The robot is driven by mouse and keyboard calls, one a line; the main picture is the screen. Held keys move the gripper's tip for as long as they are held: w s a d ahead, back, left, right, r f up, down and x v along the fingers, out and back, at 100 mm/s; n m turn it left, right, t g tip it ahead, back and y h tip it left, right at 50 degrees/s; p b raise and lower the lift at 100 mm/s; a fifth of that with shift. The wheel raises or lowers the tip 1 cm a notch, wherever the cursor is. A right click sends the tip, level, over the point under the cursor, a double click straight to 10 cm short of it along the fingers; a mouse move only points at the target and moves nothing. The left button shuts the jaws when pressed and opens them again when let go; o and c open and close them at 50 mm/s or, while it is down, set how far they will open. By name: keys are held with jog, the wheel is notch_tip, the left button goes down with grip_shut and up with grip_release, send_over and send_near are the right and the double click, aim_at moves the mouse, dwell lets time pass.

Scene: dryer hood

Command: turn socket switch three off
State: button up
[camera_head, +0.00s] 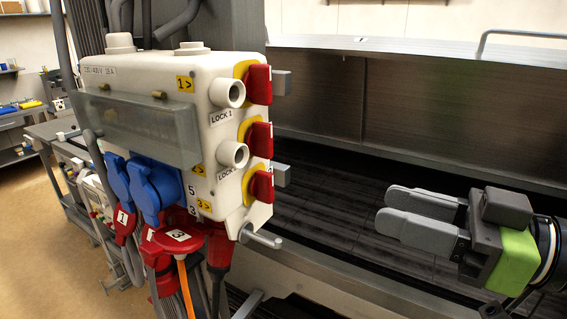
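A white socket box (160,75) stands left of centre, with three red rotary switches on yellow plates along its right side. The top switch (258,84) is near label 1, and the middle switch (258,138) is below it. The lowest switch (262,186), nearest the yellow label 3 (204,204), appears to be switch three. It is seen obliquely, so its exact setting is unclear. My gripper (385,207) is at the right, pointing left, well apart from the switches and touching nothing.
Blue sockets (155,186) and red plugs (175,238) with cables hang below the box. Two white round lock barrels (232,155) and a metal pin (262,238) stick out nearby. A metal hood and ledge (420,60) lie behind. Space between gripper and switches looks free.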

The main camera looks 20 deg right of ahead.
aim_at(272, 177)
jog(key=x, duration=1.4)
jog(key=shift+w+a+f+p, duration=0.1)
jog(key=shift+w+a+p, duration=0.1)
jog(key=shift+a+p, duration=0.2)
jog(key=shift+w+a, duration=0.1)
jog(key=shift+w, duration=0.15)
jog(key=shift+s, duration=0.1)
jog(key=shift+c, duration=0.4)
grip_shut()
